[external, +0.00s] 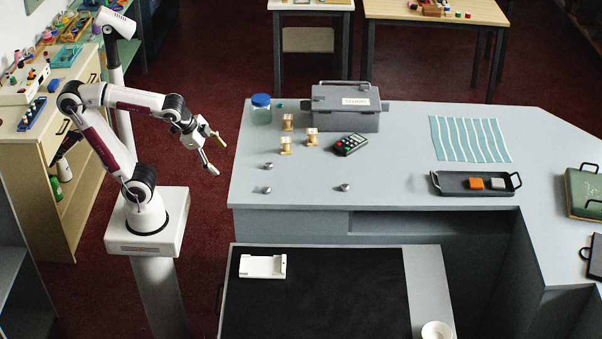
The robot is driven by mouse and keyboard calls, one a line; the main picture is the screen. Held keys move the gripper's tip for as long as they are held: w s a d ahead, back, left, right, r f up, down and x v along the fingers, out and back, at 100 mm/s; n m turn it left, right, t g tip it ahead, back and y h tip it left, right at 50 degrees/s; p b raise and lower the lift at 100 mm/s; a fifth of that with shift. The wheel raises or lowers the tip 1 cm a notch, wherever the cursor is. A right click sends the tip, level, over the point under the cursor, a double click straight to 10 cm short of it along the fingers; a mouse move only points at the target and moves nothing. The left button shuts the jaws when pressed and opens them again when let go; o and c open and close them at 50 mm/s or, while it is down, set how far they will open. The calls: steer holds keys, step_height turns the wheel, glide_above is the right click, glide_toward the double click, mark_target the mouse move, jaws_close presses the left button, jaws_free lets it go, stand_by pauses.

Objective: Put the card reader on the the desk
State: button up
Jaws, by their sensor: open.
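The card reader (351,144), a dark handset with coloured keys, lies on the light grey counter (320,182), in front of a grey lidded box. A lower desk (425,285) with a black mat on top stands in front of the counter. My gripper (218,159) is open and empty, in the air left of the counter's left edge. It is well apart from the card reader. Nothing hides the card reader.
The grey box (345,108), gold spools (285,146) and a blue-lidded jar (261,112) stand near the card reader. Several metal knobs (345,187) sit nearer the front. A white holder (262,266) and a white cup (436,331) are on the desk. Most of the black mat (330,305) is clear.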

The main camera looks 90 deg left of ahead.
steer(key=w+a+r+m+y, duration=0.1)
steer(key=w+a+m+y, duration=0.4)
steer(key=w+a, duration=0.6)
steer(key=w+a+r+m+y, duration=0.1)
steer(key=w+a+m+y, duration=0.1)
steer(key=w+a+m, duration=0.85)
steer(key=m+t, duration=0.4)
steer(key=m, duration=0.5)
glide_toward(349, 142)
steer(key=shift+x, duration=1)
steer(key=shift+w+a+f+m, duration=0.1)
steer(key=shift+a+f+m, duration=0.15)
steer(key=shift+f, duration=0.25)
steer(key=shift+x, duration=1.25)
steer(key=shift+w, duration=0.2)
steer(key=shift+x, duration=2.45)
